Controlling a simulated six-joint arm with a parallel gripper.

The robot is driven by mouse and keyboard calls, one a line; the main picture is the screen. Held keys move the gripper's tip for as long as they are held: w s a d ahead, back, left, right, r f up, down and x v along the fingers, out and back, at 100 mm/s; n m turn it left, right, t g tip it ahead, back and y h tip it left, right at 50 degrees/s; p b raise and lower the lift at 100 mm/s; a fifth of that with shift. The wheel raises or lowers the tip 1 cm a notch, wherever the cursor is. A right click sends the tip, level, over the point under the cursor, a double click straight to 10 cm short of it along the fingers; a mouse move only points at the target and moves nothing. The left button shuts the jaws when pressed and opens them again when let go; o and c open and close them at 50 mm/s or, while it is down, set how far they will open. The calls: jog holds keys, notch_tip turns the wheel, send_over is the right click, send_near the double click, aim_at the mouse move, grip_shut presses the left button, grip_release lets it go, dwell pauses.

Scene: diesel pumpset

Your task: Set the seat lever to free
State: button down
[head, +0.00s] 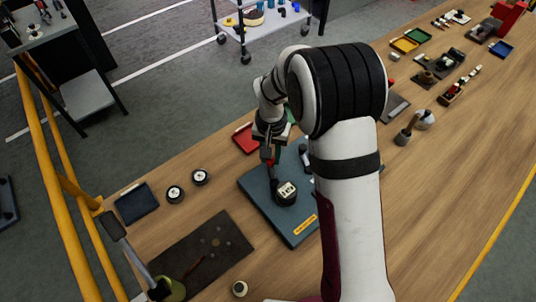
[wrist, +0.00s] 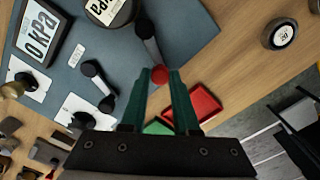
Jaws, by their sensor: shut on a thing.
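A dark lever (wrist: 147,36) with a red ball knob (wrist: 160,75) stands on the blue-grey board (head: 257,184). In the wrist view the knob sits between the green fingertips of my gripper (wrist: 161,80), which is shut on it. In the head view my gripper (head: 268,152) is over the far left part of the board, and the arm hides part of the board's right side. A round black gauge (head: 286,193) with a white face is close to the lever; it also shows in the wrist view (wrist: 110,10). I cannot read any lever position marking.
In the wrist view, a second black-ended lever (wrist: 97,76) and a square kPa display (wrist: 41,34) are on the board. A red tray (head: 245,138) lies beyond the board. Two round dials (head: 187,185) and a dark mat (head: 200,255) are to the left.

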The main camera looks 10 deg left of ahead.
jog(key=shift+d, duration=0.1)
dwell(0.5)
jog(key=c, duration=0.7)
grip_release()
jog(key=shift+o, duration=0.2)
jog(key=shift+r, duration=0.15)
notch_tip(320, 180, up, 16)
jog(key=shift+f, duration=0.2)
